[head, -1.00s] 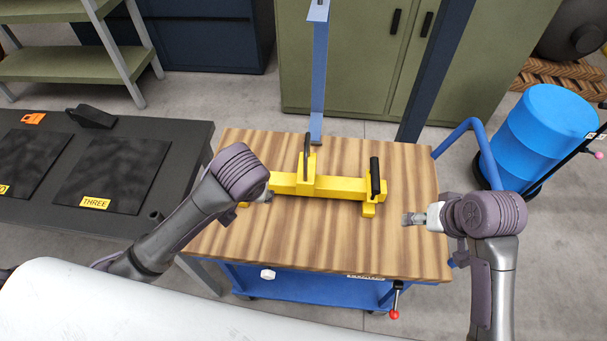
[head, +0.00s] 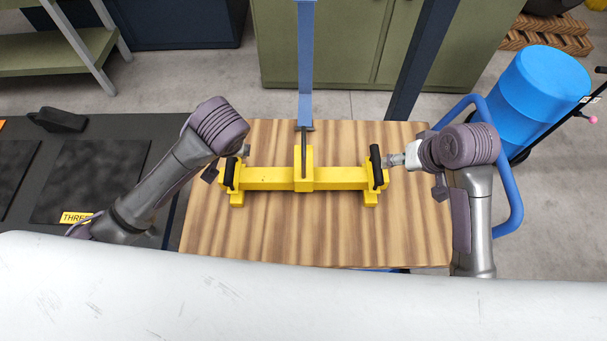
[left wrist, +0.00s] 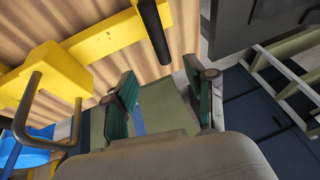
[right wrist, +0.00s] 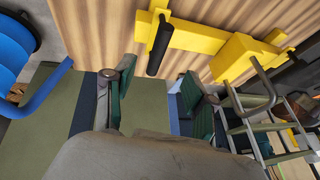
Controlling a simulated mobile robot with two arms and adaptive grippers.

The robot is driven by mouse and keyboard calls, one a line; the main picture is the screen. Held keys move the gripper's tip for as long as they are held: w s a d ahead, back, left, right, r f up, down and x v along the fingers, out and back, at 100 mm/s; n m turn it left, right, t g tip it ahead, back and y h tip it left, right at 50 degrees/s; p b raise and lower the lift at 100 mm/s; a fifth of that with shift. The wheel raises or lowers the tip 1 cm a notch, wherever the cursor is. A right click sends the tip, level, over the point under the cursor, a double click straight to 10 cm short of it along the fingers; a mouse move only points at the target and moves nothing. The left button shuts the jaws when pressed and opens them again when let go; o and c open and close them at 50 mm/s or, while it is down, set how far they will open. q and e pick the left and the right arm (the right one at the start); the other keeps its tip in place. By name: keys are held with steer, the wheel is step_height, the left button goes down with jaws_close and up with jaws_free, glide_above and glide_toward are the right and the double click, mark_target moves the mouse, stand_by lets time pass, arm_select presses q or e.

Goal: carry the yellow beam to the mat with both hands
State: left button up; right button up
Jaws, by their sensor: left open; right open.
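The yellow beam (head: 265,178) lies level on a wooden-topped cart, with a black handle at each end and a raised block with a metal loop in the middle. My left gripper (head: 242,152) is open beside the left handle (head: 231,174). In the left wrist view that handle (left wrist: 153,30) is just beyond the spread fingers. My right gripper (head: 394,160) is open just right of the right handle (head: 376,166). In the right wrist view that handle (right wrist: 159,46) is beyond the fingers, not between them. A dark mat (head: 92,180) labelled THREE lies on the black table at left.
The cart's wooden top (head: 300,235) is otherwise clear. A blue post (head: 305,60) stands behind the beam. A blue barrel (head: 540,100) and the cart's blue rail (head: 510,195) are at right. A black object (head: 57,119) sits at the back of the black table.

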mark_target(231, 159)
arm_select(q)
steer(key=x, duration=1.2)
steer(key=shift+a+f, duration=0.2)
steer(key=shift+f, duration=0.1)
arm_select(e)
steer(key=x, duration=1.2)
steer(key=shift+w+a+f, duration=0.1)
steer(key=shift+w+f, duration=0.05)
steer(key=shift+f, duration=0.1)
arm_select(q)
jaws_close()
arm_select(e)
jaws_close()
arm_select(q)
steer(key=shift+w+r, duration=0.25)
arm_select(e)
steer(key=shift+w+r, duration=0.2)
steer(key=shift+r, duration=0.05)
